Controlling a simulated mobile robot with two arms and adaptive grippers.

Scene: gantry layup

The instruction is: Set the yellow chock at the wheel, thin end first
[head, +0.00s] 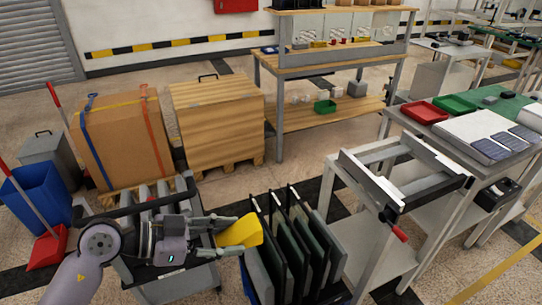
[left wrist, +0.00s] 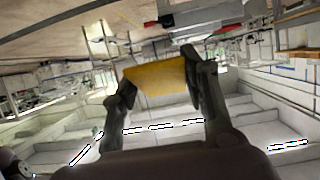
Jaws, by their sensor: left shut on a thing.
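The yellow chock (head: 241,233) is held between the fingers of my left gripper (head: 232,232), above the floor at the lower middle of the head view. In the left wrist view the yellow chock (left wrist: 157,79) sits between the two fingertips of my left gripper (left wrist: 160,82). The gripper is shut on it. Which end of the chock is thin is hard to tell. No wheel can be made out clearly in either view. My right gripper is not in view.
A rack of dark upright panels (head: 298,245) stands just right of the chock. A grey cart (head: 180,282) is below my left arm. A metal frame stand (head: 385,185) is to the right.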

